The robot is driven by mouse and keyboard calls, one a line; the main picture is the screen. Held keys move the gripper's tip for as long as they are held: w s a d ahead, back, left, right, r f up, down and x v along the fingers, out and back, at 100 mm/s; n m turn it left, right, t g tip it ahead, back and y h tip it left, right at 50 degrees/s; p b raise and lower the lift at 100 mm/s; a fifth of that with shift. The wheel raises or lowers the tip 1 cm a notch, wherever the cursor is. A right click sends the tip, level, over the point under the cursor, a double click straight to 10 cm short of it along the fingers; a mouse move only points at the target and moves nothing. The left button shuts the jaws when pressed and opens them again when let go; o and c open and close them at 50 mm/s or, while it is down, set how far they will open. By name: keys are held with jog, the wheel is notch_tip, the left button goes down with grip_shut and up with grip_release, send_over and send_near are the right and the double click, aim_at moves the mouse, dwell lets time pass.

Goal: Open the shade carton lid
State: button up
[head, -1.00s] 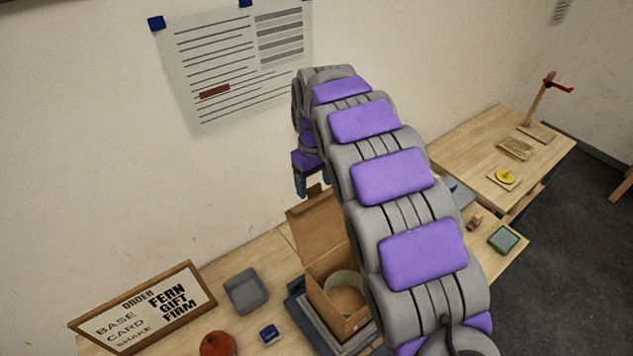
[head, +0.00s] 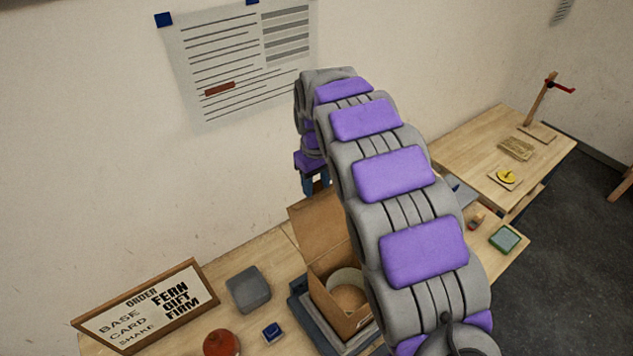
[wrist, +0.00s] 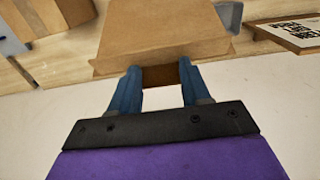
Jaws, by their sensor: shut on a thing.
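The brown cardboard shade carton (head: 358,323) stands on the near bench with its lid (head: 318,226) raised at the wall side. Its mouth is open and a round cream shade (head: 347,281) shows inside. My gripper (head: 316,184) is at the lid's top edge, partly behind my arm. In the wrist view, the lid (wrist: 160,32) spreads out beyond the fingers. My gripper (wrist: 159,72) is shut on a darker brown tab (wrist: 160,77) at the lid's edge. My arm hides the carton's right side in the head view.
A grey block or tray (head: 249,290), a small blue box (head: 272,332), a red round object (head: 221,343) and a framed order sign (head: 150,308) stand left of the carton. The wall is close behind the lid. A second bench (head: 480,148) is at the right.

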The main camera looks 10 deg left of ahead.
jog(key=shift+a+f, duration=0.15)
jog(key=shift+c, duration=1.4)
jog(key=shift+d, duration=0.75)
grip_shut()
jog(key=shift+s+d+r+t+y+b, duration=0.35)
jog(key=shift+s+d+b, duration=0.2)
jog(key=shift+b, duration=0.4)
jog(key=shift+s+d+r+t+y+b, duration=0.3)
jog(key=shift+s+d+b, duration=0.25)
jog(key=shift+b, duration=0.4)
jog(key=o, duration=1.3)
grip_release()
jog(key=shift+a, duration=0.2)
jog(key=shift+o, duration=0.2)
notch_tip(320, 180, up, 17)
jog(key=s+d+b, duration=0.1)
jog(key=shift+s+d, duration=0.4)
